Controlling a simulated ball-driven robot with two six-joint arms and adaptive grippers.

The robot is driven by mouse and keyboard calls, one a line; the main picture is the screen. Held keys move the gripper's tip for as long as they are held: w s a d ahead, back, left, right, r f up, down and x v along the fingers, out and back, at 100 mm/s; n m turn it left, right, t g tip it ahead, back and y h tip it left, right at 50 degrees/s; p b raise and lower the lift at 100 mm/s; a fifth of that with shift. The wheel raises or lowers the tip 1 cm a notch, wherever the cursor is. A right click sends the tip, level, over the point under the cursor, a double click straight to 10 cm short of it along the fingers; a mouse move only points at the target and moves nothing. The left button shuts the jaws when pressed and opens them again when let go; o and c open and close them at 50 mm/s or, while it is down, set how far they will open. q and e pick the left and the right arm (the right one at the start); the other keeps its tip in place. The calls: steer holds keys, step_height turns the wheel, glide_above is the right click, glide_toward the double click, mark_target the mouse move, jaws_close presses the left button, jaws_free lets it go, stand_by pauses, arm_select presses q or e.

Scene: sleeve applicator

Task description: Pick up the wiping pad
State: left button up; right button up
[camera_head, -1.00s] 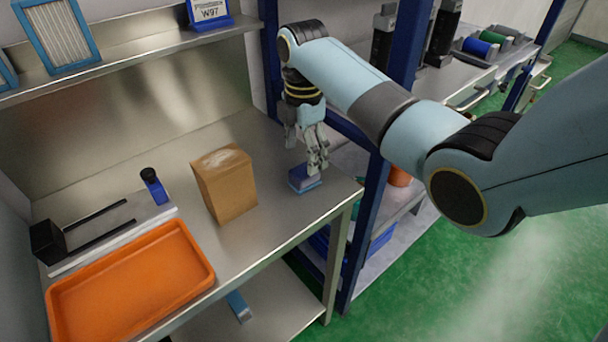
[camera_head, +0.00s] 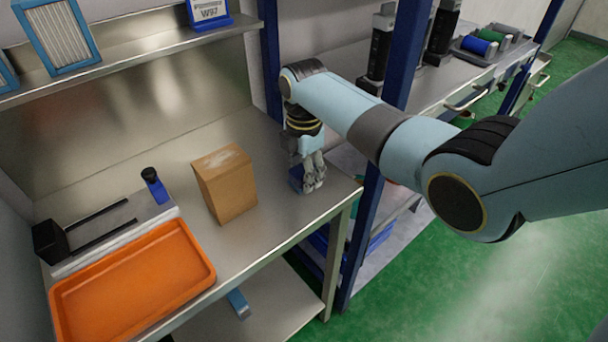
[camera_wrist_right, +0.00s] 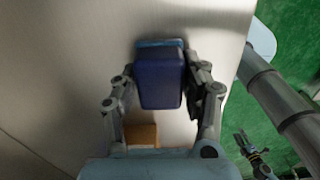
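The wiping pad (camera_head: 296,178) is a small dark blue block near the right end of the steel bench, partly hidden by my right gripper (camera_head: 312,187). In the right wrist view the pad (camera_wrist_right: 160,84) shows a light blue edge layer and lies between the two fingers of my right gripper (camera_wrist_right: 161,72). The fingers are spread on both sides of it, with what look like narrow gaps. My left gripper (camera_wrist_right: 249,143) shows small at the lower right of the right wrist view, over the green floor, with its fingers apart. It is outside the head view.
A brown cardboard box (camera_head: 226,184) stands left of the pad. An orange tray (camera_head: 205,264) and a black-railed applicator (camera_head: 100,235) with a blue, black-topped piece (camera_head: 155,186) are farther left. A blue rack post (camera_head: 374,215) rises just right of the bench.

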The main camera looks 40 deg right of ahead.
steer(key=c, duration=0.4)
steer(key=shift+r, duration=0.1)
steer(key=shift+c, duration=0.2)
step_height(320, 180, up, 10)
steer(key=shift+f, duration=0.1)
